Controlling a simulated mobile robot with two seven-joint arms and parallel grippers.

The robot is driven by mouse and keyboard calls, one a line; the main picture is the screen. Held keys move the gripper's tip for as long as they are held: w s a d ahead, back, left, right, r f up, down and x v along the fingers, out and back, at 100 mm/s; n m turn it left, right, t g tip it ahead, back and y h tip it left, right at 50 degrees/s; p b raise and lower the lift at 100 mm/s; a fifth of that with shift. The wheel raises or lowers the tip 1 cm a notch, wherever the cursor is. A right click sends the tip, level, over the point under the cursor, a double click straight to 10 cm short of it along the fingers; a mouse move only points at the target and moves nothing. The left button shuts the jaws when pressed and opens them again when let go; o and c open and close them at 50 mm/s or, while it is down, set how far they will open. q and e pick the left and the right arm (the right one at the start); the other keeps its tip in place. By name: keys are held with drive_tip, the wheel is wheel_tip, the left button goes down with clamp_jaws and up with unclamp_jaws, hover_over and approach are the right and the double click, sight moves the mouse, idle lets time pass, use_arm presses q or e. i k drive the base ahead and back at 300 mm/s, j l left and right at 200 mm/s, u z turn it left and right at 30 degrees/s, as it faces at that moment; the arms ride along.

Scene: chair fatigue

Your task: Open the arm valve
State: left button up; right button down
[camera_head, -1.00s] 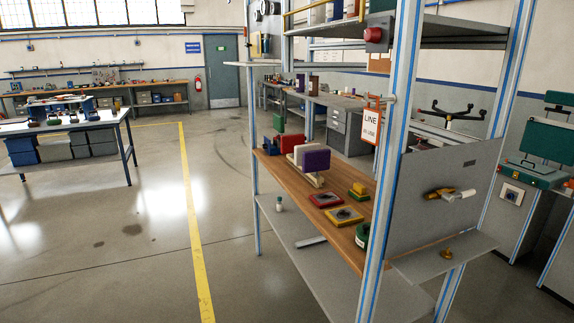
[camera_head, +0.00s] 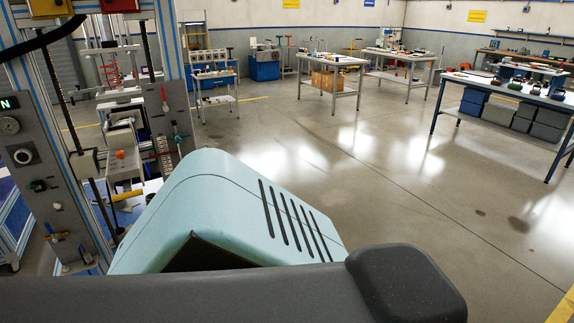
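Which fitting is the arm valve I cannot tell. A small brass-coloured fitting (camera_head: 57,236) sits low on this panel. A second grey plate (camera_head: 165,118) behind it carries small levers with red parts, too small to read. Neither of my grippers is in view.
A light blue slotted shell (camera_head: 235,205) and a dark grey padded bar (camera_head: 190,298) fill the near foreground and hide the rig's lower part. A test frame with a red spring (camera_head: 110,70) stands left. Open floor (camera_head: 400,190) lies right, with workbenches (camera_head: 520,97) beyond.

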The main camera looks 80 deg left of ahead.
sight(51, 231)
drive_tip(key=u, duration=4.05)
drive_tip(key=i+j, duration=0.3)
drive_tip(key=i, duration=0.2)
drive_tip(key=i+j, duration=0.3)
drive_tip(key=i, duration=0.25)
